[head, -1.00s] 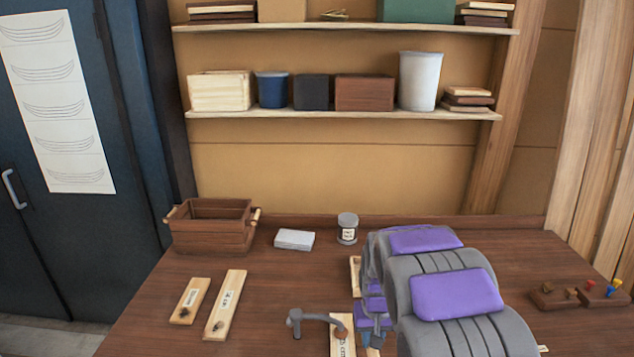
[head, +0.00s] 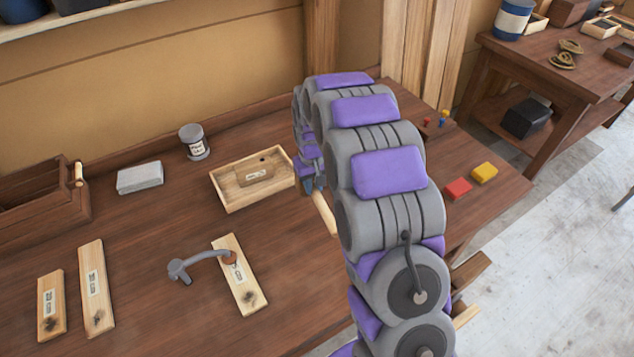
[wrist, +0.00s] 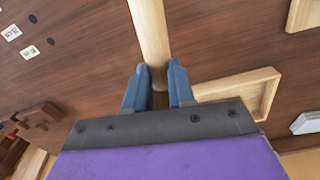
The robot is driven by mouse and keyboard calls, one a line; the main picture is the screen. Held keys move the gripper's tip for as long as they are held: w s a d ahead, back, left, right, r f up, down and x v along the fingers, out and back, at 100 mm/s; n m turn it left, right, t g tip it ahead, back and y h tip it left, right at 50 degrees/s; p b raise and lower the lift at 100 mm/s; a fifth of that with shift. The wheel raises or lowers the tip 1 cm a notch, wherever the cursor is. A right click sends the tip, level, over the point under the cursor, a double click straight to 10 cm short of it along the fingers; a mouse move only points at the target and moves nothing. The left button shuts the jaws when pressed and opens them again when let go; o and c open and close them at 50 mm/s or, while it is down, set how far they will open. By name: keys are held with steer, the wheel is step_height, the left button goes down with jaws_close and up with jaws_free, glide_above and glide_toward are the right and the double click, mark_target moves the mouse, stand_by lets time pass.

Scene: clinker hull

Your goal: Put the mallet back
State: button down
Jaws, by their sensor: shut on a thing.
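My gripper (wrist: 158,88) is shut on a pale round wooden handle (wrist: 151,35), which I take to be the mallet's. In the wrist view the handle runs from between the blue fingers out past the top edge, so no head shows. In the head view the handle (head: 325,212) sticks out below my gripper (head: 312,190), mostly hidden by my arm, above the right part of the bench (head: 150,235). Two white labels beside dark spots (wrist: 12,32) lie on the wood at the wrist view's upper left.
A shallow wooden tray (head: 232,202) holding a labelled block stands left of my gripper. A tin (head: 194,142), a grey block (head: 140,177) and red and yellow blocks (head: 458,188) are also on the bench.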

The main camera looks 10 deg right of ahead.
steer(key=shift+a+f, duration=0.15)
steer(key=shift+f, duration=0.2)
steer(key=f, duration=0.2)
steer(key=f+b, duration=0.1)
steer(key=f, duration=0.1)
steer(key=d+f+b, duration=0.1)
steer(key=f, duration=0.1)
steer(key=shift+f, duration=0.3)
steer(key=shift+a+f, duration=0.3)
steer(key=shift+a, duration=0.1)
steer(key=shift+d+f, duration=0.1)
steer(key=shift+d, duration=0.45)
steer(key=shift+a+f, duration=0.3)
steer(key=shift+a, duration=0.1)
steer(key=c, duration=1.3)
jaws_free()
steer(key=o, duration=0.4)
steer(key=shift+d, duration=0.25)
steer(key=shift+o, duration=0.2)
